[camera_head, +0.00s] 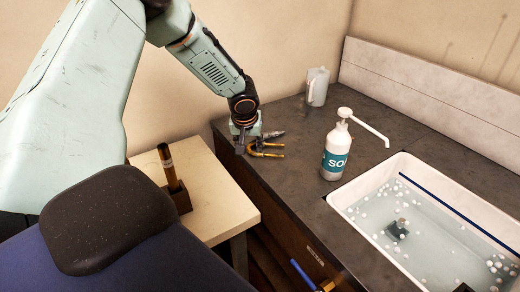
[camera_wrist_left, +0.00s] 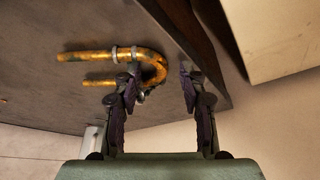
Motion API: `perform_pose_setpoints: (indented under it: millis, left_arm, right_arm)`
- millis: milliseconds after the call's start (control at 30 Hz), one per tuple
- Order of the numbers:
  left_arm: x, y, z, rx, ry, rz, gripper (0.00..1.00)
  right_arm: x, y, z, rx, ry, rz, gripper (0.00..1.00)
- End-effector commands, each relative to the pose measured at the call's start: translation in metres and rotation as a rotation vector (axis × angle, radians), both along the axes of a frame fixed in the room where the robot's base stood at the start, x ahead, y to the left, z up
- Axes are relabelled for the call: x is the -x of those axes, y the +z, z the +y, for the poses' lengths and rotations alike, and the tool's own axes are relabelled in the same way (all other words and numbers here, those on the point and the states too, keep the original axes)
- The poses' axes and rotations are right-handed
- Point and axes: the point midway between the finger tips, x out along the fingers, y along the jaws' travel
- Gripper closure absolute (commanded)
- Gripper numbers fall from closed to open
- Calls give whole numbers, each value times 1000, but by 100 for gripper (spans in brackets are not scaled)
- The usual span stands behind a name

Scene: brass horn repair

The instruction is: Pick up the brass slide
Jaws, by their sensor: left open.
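The brass slide (camera_head: 270,154) is a U-shaped golden tube lying on the dark countertop, near its left end. In the left wrist view the slide (camera_wrist_left: 90,56) has its two legs pointing left and its bend at the right. My left gripper (camera_head: 257,141) is over the slide, fingers apart. In the left wrist view my left gripper (camera_wrist_left: 160,74) has one finger overlapping the slide's legs and the other beyond the bend, so the bend lies between them. I cannot tell whether either finger touches it. My right gripper is not in view.
A soap pump bottle (camera_head: 336,155) stands right of the slide, and a translucent jug (camera_head: 317,87) stands behind. A sink (camera_head: 342,204) with foamy water is at the right. A pale side table (camera_head: 228,206) holds a dark upright cylinder (camera_head: 167,165). The counter edge is close to the slide.

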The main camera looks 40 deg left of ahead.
Motion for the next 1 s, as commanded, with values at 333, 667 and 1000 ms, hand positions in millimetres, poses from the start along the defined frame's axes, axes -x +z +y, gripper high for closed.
perform_pose_setpoints:
  millis: [333,667,1000]
  left_arm:
    - [-2,0,0,0,-1,0,69]
    - [-1,0,0,-1,-1,1,97]
    - [-1,-1,0,0,-1,2,100]
  right_arm:
    - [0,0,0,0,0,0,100]
    - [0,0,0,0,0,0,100]
    - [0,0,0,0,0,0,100]
